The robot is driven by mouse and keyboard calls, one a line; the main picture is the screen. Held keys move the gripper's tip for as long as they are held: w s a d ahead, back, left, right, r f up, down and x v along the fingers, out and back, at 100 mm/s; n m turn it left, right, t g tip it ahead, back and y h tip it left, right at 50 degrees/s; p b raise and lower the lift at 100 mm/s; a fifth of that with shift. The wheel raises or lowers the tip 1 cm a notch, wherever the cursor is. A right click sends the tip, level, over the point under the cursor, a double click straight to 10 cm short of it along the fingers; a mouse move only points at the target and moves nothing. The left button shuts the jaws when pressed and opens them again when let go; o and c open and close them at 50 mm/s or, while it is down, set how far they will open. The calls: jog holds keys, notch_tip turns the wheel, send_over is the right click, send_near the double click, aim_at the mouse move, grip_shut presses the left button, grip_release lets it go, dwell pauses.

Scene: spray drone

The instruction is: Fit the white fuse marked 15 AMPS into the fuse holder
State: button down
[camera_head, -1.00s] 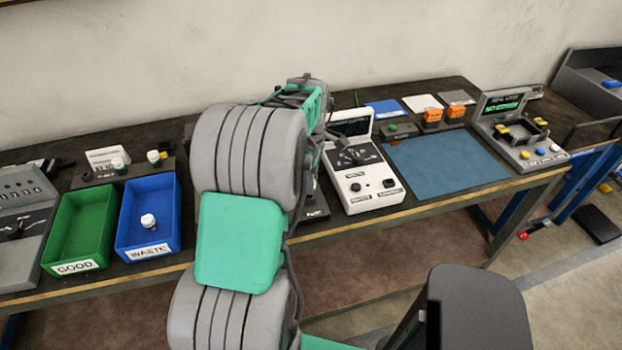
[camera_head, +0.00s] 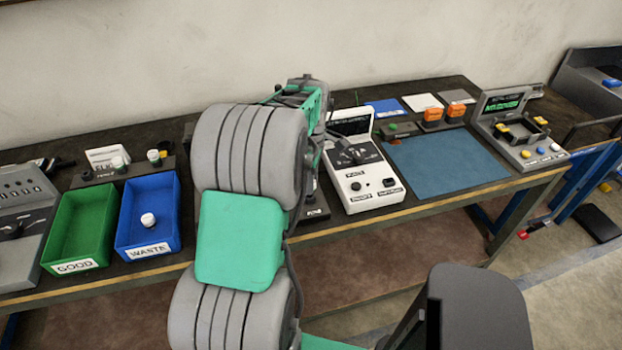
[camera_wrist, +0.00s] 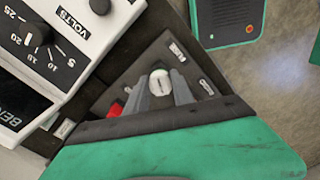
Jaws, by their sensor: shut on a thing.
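My gripper (camera_wrist: 160,90) is shut on a small white round-topped piece, the fuse (camera_wrist: 160,80), in the wrist view. Its 15 AMPS marking cannot be read here. The fuse is over a dark panel (camera_wrist: 140,75) with small white labels and a red part (camera_wrist: 115,109) beside one finger. The fuse holder cannot be told apart; the fingers and fuse cover part of the panel. I cannot tell whether the fuse touches the panel. In the head view my arm hides the gripper, and only the edge of a dark panel (camera_head: 317,209) shows beside it.
A white meter unit (camera_head: 362,183) stands just right of my arm. A green GOOD bin (camera_head: 76,266) and a blue WASTE bin (camera_head: 148,250) stand to the left; a white-topped piece (camera_head: 148,220) lies in the blue bin. Similar pieces stand on a rack (camera_head: 135,172) behind. The blue mat (camera_head: 445,163) is clear.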

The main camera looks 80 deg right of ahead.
jog(key=shift+f+b, duration=0.75)
jog(key=shift+f, duration=0.7)
jog(key=c, duration=1)
grip_release()
jog(key=shift+r, duration=0.1)
notch_tip(320, 180, up, 8)
jog(key=shift+f+b, duration=0.1)
jog(key=shift+b, duration=0.35)
